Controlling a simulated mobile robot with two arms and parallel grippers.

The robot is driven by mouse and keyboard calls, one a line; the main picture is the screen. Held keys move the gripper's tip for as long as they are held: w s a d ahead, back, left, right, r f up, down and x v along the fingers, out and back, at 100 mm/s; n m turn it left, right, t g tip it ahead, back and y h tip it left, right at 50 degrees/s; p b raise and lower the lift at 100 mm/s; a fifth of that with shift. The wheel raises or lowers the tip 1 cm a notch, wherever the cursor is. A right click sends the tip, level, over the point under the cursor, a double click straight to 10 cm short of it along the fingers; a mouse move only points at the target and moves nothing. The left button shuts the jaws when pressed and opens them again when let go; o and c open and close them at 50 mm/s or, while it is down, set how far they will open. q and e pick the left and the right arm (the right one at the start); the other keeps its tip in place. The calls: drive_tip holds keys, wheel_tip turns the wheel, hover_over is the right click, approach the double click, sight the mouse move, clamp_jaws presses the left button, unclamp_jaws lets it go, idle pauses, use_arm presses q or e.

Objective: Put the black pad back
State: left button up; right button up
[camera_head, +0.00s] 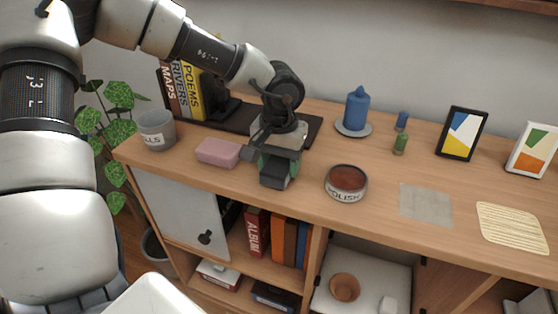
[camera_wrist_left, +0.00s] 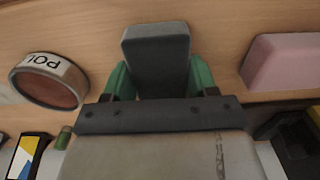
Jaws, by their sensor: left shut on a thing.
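The black pad (camera_head: 275,180) is a small dark grey block held by my left gripper (camera_head: 279,164). In the left wrist view the pad (camera_wrist_left: 157,55) sits between the two green fingertips (camera_wrist_left: 160,80), which are shut on its sides. The pad is over the front part of the wooden top, between a pink block (camera_head: 218,152) and a round polish tin (camera_head: 346,183). I cannot tell whether it touches the wood. A long black tray (camera_head: 314,128) lies behind my gripper, partly hidden by my arm. My right gripper is not in view.
Books (camera_head: 187,92) stand at the back left and a grey cup (camera_head: 156,130) at the left end. A blue candle (camera_head: 357,109), small bottles (camera_head: 400,143) and picture frames (camera_head: 461,134) stand to the right. A grey cloth (camera_head: 426,205) and a striped mat (camera_head: 512,227) lie flat.

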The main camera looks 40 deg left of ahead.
sight(279, 162)
use_arm(q)
drive_tip(key=o, duration=0.8)
drive_tip(key=shift+w+f, duration=0.1)
drive_tip(key=shift+r+p, duration=0.3)
drive_tip(key=shift+r, duration=0.05)
wheel_tip(279, 162, up, 12)
drive_tip(key=shift+f+b, duration=0.2)
drive_tip(key=shift+b, duration=0.95)
